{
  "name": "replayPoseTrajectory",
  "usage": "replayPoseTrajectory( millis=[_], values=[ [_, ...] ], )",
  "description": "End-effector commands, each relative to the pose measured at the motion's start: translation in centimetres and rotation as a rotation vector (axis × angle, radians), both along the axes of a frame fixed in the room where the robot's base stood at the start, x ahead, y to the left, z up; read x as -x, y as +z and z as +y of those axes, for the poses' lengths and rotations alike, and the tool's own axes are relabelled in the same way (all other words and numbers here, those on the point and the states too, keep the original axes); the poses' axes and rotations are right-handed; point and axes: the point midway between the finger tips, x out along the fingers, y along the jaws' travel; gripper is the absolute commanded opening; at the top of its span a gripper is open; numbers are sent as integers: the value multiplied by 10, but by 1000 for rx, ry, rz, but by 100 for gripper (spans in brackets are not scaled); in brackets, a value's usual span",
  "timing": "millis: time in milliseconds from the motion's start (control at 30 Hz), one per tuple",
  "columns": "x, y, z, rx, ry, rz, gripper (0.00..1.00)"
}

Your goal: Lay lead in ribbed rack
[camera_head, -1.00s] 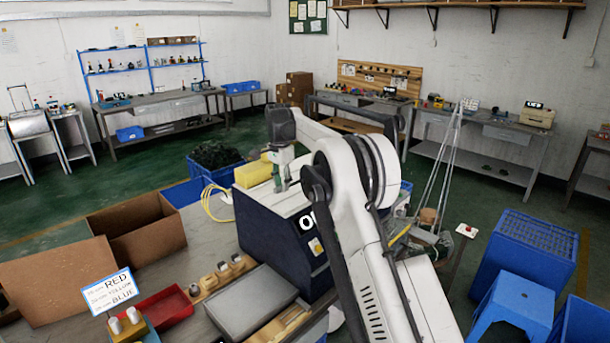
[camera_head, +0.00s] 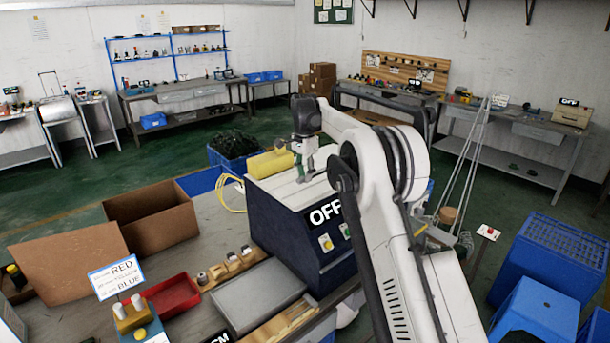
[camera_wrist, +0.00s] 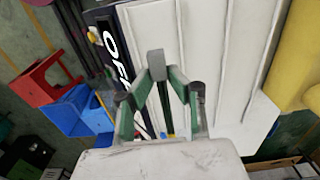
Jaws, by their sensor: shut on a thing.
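My gripper (camera_head: 303,172) is over the white top (camera_head: 285,190) of a dark blue machine marked OFF. In the wrist view its green-sided fingers (camera_wrist: 155,72) meet at a small grey end, above long raised lines on that top. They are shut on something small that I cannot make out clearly. A thin yellow cable (camera_head: 231,181) loops at the machine's left side; I cannot tell whether it is the lead. A wooden slatted rack (camera_head: 289,323) lies at the table's front, partly cut off by the frame and beside a grey tray.
A yellow roll (camera_head: 270,163) lies at the back of the machine top, near my gripper. The grey tray (camera_head: 258,296), a red bin (camera_head: 172,296), a sign stand (camera_head: 117,277) and open cardboard boxes (camera_head: 152,219) occupy the table. Blue crates (camera_head: 548,258) stand on the floor at right.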

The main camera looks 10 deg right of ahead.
Motion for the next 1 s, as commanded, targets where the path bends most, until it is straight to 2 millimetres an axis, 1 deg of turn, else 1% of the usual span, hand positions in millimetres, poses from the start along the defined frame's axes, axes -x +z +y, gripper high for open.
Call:
replayPoseTrajectory(
  millis=[33,300,500,633,900,933,1000],
  values=[
    [0,-7,0,0,0,0,0],
    [0,-34,0,0,0,0,0],
    [0,-52,0,0,0,0,0],
    [0,-56,0,0,0,0,0],
    [0,-56,0,0,0,0,0],
    [0,-56,0,0,0,0,17],
    [0,-56,0,0,0,0,26]
  ],
)
